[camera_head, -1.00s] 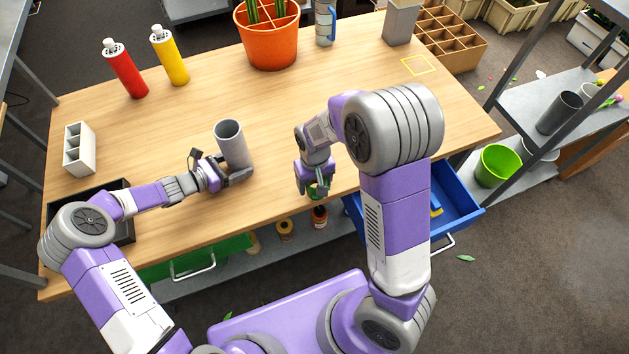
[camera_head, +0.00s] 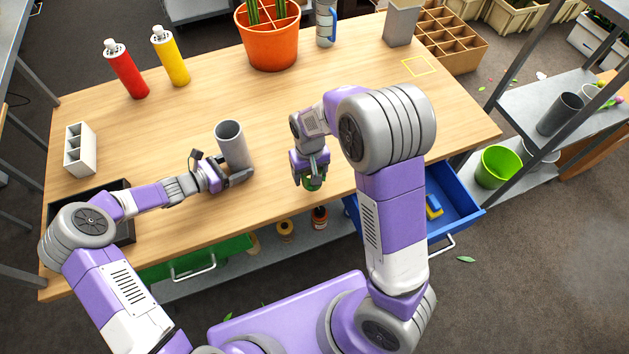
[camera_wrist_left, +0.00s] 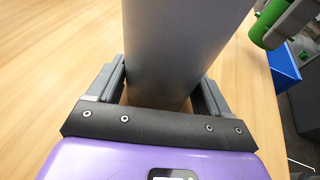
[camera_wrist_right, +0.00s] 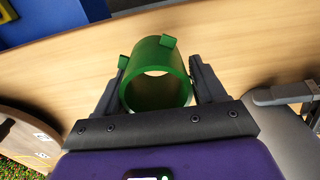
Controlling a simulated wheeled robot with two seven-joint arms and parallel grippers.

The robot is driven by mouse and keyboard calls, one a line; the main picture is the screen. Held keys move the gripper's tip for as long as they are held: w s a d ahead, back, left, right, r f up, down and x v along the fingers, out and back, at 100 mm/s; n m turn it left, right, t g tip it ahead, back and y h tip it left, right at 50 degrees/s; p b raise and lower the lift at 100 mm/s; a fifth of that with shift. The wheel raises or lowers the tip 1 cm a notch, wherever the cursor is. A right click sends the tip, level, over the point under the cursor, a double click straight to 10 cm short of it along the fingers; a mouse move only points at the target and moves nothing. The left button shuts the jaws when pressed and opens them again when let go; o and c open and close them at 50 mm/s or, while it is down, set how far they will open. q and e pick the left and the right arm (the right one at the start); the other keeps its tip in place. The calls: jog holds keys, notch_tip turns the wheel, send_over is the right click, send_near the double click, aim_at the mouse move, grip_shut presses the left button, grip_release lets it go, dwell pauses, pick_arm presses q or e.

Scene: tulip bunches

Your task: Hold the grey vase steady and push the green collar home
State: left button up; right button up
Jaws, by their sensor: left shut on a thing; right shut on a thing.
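The grey vase (camera_head: 232,147) stands upright on the table, open at the top. My left gripper (camera_head: 238,178) is shut on it low down, and the left wrist view shows a finger on each side of the vase (camera_wrist_left: 180,45). My right gripper (camera_head: 312,182) is to the right of the vase, apart from it, above the table near its front edge. It is shut on the green collar (camera_wrist_right: 158,76), a ring with small tabs on its rim. The collar also shows at the upper right of the left wrist view (camera_wrist_left: 265,25).
A red bottle (camera_head: 124,70), a yellow bottle (camera_head: 170,57) and an orange pot (camera_head: 267,40) stand toward the back. A white divided holder (camera_head: 80,150) is at the left. An open blue drawer (camera_head: 455,205) juts out at the front right. The table's middle is clear.

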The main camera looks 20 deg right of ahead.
jog(key=w+a+r, duration=0.5)
jog(key=w+r, duration=0.3)
jog(key=w, duration=0.1)
jog(key=w+a+r, duration=0.5)
jog(key=w+r, duration=0.2)
jog(key=w, duration=0.2)
jog(key=s+a+r, duration=0.3)
jog(key=a+r, duration=0.2)
jog(key=a, duration=0.1)
jog(key=shift+r, duration=0.2)
jog(key=shift+a, duration=0.2)
jog(key=shift+s+a+r, duration=0.45)
jog(key=shift+s+r, duration=0.1)
jog(key=shift+r, duration=0.1)
jog(key=shift+f, duration=0.1)
jog(key=shift+f, duration=2.3)
jog(key=shift+f, duration=1.3)
